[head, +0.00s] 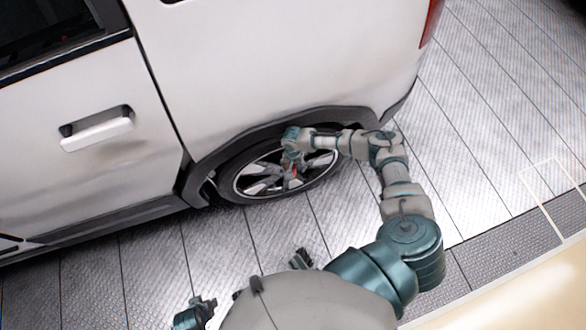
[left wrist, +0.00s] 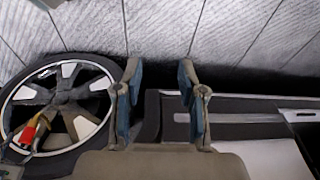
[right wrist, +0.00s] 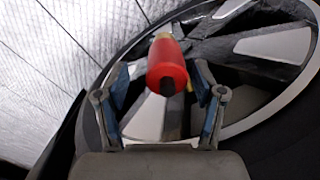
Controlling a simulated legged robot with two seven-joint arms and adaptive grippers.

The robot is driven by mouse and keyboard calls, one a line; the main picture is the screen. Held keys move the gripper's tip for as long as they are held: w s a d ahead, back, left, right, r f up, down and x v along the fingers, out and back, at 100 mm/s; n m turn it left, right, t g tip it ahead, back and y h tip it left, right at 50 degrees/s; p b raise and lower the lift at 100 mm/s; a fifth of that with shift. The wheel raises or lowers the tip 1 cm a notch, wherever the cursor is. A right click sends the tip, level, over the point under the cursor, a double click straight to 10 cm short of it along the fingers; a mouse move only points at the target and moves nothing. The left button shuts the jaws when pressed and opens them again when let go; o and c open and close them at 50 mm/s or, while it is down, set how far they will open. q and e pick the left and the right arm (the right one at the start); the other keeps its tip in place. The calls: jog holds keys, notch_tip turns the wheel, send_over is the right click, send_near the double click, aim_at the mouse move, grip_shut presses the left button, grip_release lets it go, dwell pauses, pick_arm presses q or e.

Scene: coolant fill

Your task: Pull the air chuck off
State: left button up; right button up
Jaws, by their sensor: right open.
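The air chuck (right wrist: 167,66) is a red cylinder with a yellow end. It is at the wheel (head: 256,176), in front of the spokes. My right gripper (right wrist: 161,78) is open, with one finger on each side of the chuck and visible gaps. In the head view my right gripper (head: 292,150) is at the upper part of the wheel, with a bit of red below it. The chuck (left wrist: 30,134) also shows in the left wrist view, at the left. My left gripper (left wrist: 160,88) is open and empty, apart from the wheel. The chuck's joint with the valve is hidden.
The white vehicle (head: 270,60) fills the upper part of the head view, with its dark wheel arch just above the wheel. Ribbed metal floor (head: 480,120) lies clear to the right. A light-coloured edge (head: 520,285) is at the lower right.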

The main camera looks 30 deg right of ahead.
jog(key=shift+a+f, duration=0.8)
jog(key=shift+a, duration=0.1)
jog(key=shift+a+f+b, duration=0.15)
jog(key=shift+b, duration=0.15)
jog(key=shift+f, duration=0.1)
jog(key=shift+d+f, duration=0.15)
jog(key=shift+d, duration=0.4)
jog(key=shift+d+f, duration=0.15)
jog(key=shift+d, duration=0.35)
jog(key=shift+c, duration=0.2)
jog(key=shift+d+f, duration=0.1)
jog(key=shift+d, duration=0.05)
jog(key=c, duration=0.8)
jog(key=shift+a, duration=0.3)
jog(key=c, duration=0.4)
jog(key=shift+a, duration=0.35)
jog(key=shift+c, duration=0.2)
jog(key=o, duration=0.3)
jog(key=shift+a+r, duration=0.35)
jog(key=shift+d, duration=0.65)
jog(key=shift+a+r+p, duration=0.2)
jog(key=shift+a+p, duration=0.1)
jog(key=shift+a, duration=0.05)
pick_arm(q)
jog(key=r, duration=0.1)
jog(key=a+r, duration=0.1)
jog(key=r, duration=0.1)
jog(key=shift+s+a+r, duration=0.1)
jog(key=shift+s+r, duration=0.1)
jog(key=shift+r, duration=0.05)
